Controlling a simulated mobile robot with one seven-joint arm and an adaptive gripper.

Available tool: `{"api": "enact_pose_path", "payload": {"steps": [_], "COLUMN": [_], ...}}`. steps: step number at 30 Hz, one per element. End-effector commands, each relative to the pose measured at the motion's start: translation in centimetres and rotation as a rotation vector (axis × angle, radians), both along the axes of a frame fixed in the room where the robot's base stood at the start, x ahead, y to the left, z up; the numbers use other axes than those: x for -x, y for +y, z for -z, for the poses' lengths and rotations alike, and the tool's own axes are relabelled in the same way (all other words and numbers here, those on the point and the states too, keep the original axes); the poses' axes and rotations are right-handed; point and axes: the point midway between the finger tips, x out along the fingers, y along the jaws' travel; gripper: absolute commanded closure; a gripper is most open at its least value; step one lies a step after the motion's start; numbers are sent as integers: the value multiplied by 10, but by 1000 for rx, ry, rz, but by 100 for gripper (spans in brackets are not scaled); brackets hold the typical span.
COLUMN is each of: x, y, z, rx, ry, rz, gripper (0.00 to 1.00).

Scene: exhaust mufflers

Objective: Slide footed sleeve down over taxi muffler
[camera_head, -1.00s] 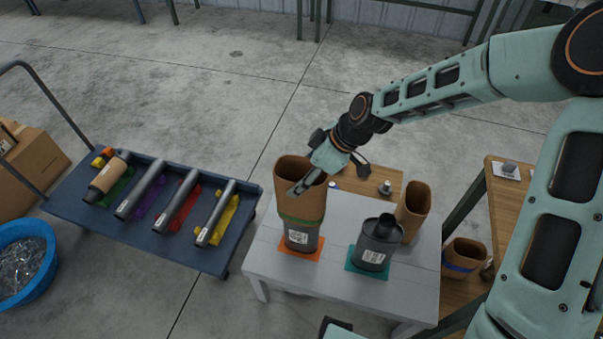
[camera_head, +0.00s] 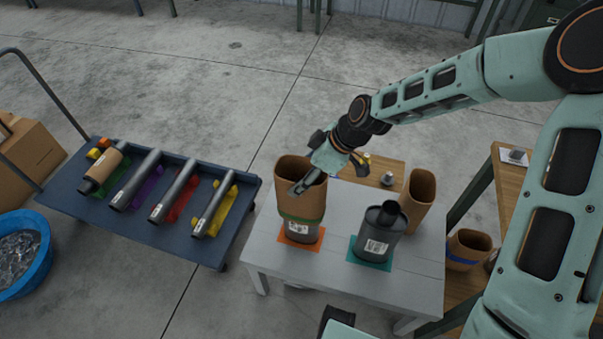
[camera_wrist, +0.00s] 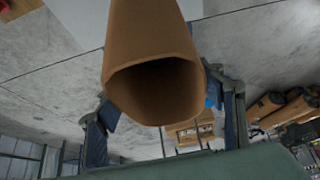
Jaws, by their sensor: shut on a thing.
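A brown cardboard sleeve (camera_head: 300,203) with a green band low down stands upright around the upper part of a grey muffler (camera_head: 300,230). Only the muffler's lower part, with a white label, shows beneath the sleeve, above an orange mat (camera_head: 312,242). My gripper (camera_head: 306,186) is shut on the sleeve near its top rim. In the wrist view the sleeve (camera_wrist: 150,35) lies between my two fingers, its open end facing the camera and dark inside. I cannot make out the sleeve's feet or any taxi marking on the muffler.
A second grey muffler (camera_head: 378,235) stands on a teal mat (camera_head: 372,264) to the right. Another brown sleeve (camera_head: 419,205) stands behind it. A blue-banded sleeve (camera_head: 467,250) is on the wooden shelf. A blue cart (camera_head: 233,245) at left carries several tubes.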

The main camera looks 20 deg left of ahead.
Motion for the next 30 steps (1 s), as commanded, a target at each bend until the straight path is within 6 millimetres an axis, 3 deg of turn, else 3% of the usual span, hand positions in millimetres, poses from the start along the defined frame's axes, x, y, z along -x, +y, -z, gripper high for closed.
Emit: {"api": "enact_pose_path", "payload": {"steps": [12,24,25,30], "x": [0,0,0,0], "y": [0,0,0,0], "z": [25,28,27,27], "rx": [0,0,0,0], "ry": [0,0,0,0], "rz": [0,0,0,0], "gripper": [65,65,35,17]}}
